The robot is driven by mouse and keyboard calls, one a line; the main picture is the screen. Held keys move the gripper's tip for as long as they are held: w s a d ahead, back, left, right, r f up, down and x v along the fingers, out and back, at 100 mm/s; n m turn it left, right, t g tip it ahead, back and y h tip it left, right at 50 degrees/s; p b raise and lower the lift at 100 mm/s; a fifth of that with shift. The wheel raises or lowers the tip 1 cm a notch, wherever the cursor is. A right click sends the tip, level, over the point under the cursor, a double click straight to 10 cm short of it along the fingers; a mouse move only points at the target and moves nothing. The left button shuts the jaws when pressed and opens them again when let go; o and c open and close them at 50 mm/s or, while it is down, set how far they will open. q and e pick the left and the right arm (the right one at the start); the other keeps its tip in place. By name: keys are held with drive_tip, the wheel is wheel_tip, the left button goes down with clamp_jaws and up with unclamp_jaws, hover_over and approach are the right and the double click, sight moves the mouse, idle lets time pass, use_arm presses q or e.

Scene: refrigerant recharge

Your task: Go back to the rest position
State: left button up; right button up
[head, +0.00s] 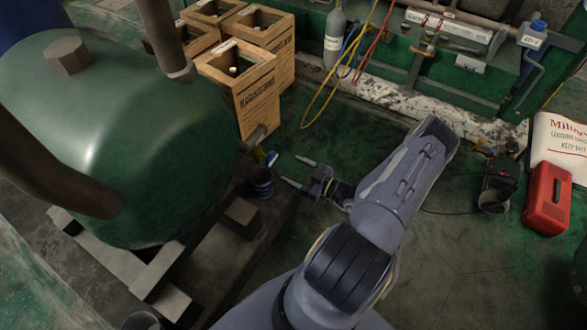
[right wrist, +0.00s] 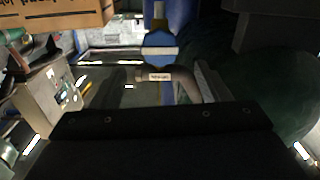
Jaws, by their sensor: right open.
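My right gripper (head: 290,170) is open, with its two fingers apart and pointing left in the head view. Nothing shows between the fingers. It hangs just right of a small blue valve part (head: 271,158) on the pipe stub of a large green tank (head: 110,120). I cannot tell whether the fingers touch anything there. My left gripper is out of view.
A dark blue can (head: 262,183) stands below the valve. Wooden crates (head: 240,78) stand behind the tank. A yellow hose (head: 325,100) hangs from the back bench near a grey cylinder (head: 335,42). A red case (head: 547,200) is at the right.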

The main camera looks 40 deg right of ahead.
drive_tip(key=a+r+n+g+y, duration=0.2)
drive_tip(key=a+r+n+g, duration=0.35)
drive_tip(key=n, duration=0.55)
drive_tip(key=s+a+r+n+g+y, duration=0.1)
drive_tip(key=a+r+n+g+y, duration=0.2)
drive_tip(key=a+r+n, duration=0.55)
drive_tip(key=a+r+n+g+y, duration=0.3)
drive_tip(key=r+n, duration=0.5)
drive_tip(key=n, duration=0.7)
drive_tip(key=s+a+r+n+h, duration=0.2)
drive_tip(key=s+r+n+h, duration=0.45)
drive_tip(key=n, duration=0.95)
drive_tip(key=s+a+r+n+h, duration=0.25)
drive_tip(key=s+n, duration=0.65)
drive_tip(key=n, duration=0.7)
wheel_tip(320, 180, up, 29)
drive_tip(key=p, duration=2.8)
drive_tip(key=shift+w+d+f+p, duration=0.15)
drive_tip(key=shift+w+d+p, duration=0.1)
drive_tip(key=shift+d+p, duration=0.15)
